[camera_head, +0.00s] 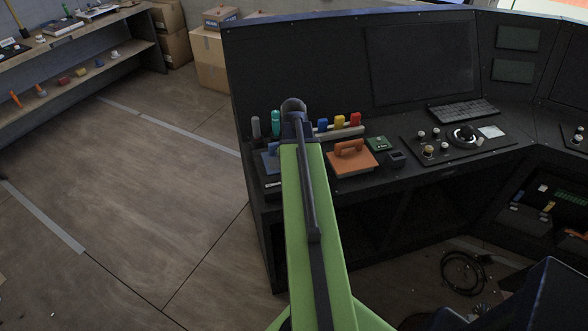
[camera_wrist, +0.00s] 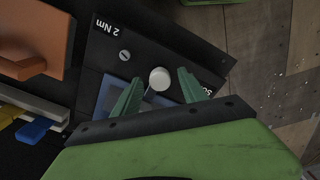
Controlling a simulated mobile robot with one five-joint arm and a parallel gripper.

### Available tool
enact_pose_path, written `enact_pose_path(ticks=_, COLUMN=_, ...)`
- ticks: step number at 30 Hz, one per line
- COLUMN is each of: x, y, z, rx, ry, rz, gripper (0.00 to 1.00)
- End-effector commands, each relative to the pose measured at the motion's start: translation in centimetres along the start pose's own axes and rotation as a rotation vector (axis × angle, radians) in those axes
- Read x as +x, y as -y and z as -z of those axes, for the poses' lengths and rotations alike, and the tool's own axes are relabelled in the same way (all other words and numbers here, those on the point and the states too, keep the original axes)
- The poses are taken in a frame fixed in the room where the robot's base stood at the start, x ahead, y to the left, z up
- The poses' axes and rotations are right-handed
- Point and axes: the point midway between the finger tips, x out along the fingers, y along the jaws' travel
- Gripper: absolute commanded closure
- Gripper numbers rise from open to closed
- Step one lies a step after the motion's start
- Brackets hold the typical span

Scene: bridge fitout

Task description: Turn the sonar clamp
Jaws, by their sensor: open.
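In the wrist view a pale round knob (camera_wrist: 159,79) with a short stem stands on a black panel (camera_wrist: 185,45). The panel carries a "2 Nm" label and a second label beginning "SO", partly covered by my gripper. I take the knob to be the sonar clamp. My gripper (camera_wrist: 160,77) is open, its two green fingers on either side of the knob, with visible gaps. Whether the fingertips are down at its height I cannot tell. A slotted screw (camera_wrist: 124,56) sits left of the knob. In the head view my arm hides the gripper and knob.
An orange block with a handle (camera_head: 352,160) lies close by on the console (camera_head: 395,178). Blue, yellow and red pieces (camera_head: 339,122) stand in a rack behind it. A blue item (camera_head: 271,160) sits left of my arm. Open floor (camera_head: 150,190) lies to the left.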

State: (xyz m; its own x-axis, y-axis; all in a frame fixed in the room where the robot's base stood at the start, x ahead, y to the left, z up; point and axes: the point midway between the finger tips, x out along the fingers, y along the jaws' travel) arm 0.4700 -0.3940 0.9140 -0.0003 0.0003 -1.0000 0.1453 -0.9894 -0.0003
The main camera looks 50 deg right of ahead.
Motion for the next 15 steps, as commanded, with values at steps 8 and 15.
enact_pose_path(ticks=8, x=-2.9, y=0.0, z=0.0, rx=0.0, ry=0.0, rz=0.0, gripper=0.5)
enact_pose_path(ticks=15, x=-8.2, y=0.0, z=0.0, rx=0.0, ry=0.0, rz=0.0, gripper=0.5)
